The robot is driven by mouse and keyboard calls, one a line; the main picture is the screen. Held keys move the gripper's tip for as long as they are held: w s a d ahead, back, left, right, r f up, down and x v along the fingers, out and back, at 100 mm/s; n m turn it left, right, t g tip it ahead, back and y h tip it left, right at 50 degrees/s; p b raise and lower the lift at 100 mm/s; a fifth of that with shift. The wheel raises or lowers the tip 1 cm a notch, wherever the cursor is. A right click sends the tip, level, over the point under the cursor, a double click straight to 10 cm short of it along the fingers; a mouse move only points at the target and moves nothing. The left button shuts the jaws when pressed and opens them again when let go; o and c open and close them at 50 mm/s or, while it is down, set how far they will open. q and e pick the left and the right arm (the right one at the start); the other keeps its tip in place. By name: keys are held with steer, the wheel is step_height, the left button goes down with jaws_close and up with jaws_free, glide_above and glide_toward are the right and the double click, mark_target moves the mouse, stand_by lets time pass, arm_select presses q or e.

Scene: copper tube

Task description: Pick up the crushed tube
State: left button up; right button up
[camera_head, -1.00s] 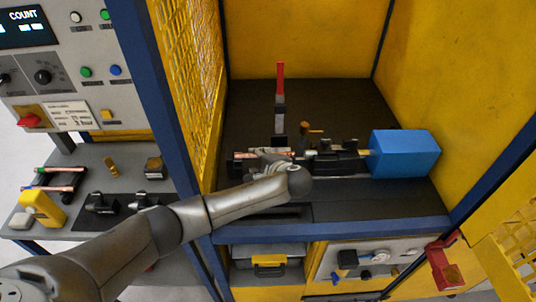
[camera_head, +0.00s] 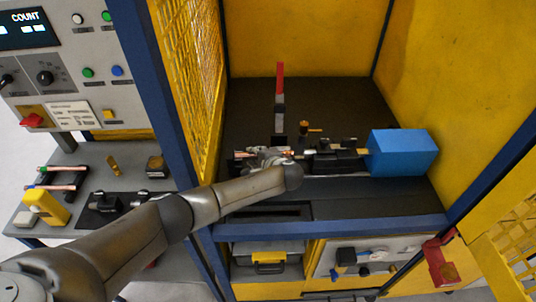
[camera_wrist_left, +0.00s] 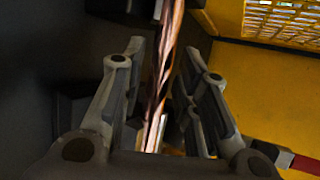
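The copper tube (camera_wrist_left: 163,85) runs lengthwise between the two fingers of my left gripper (camera_wrist_left: 165,95) in the left wrist view. The fingers are apart, one on each side of it, with a gap showing on both sides. In the head view my left gripper (camera_head: 270,157) is at the fixture in the yellow cell and hides most of the tube. A small copper-coloured part of the tube (camera_head: 290,154) shows beside the gripper. Whether the tube is crushed is hard to tell. My right gripper is in neither view.
A blue block (camera_head: 403,155) stands at the right end of the fixture (camera_head: 333,157). A red-topped upright lever (camera_head: 280,100) rises behind it. Yellow walls and a mesh panel (camera_head: 190,85) enclose the cell. More copper tubes (camera_head: 62,168) lie on the side table at left.

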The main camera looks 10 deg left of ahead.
arm_select(q)
jaws_close()
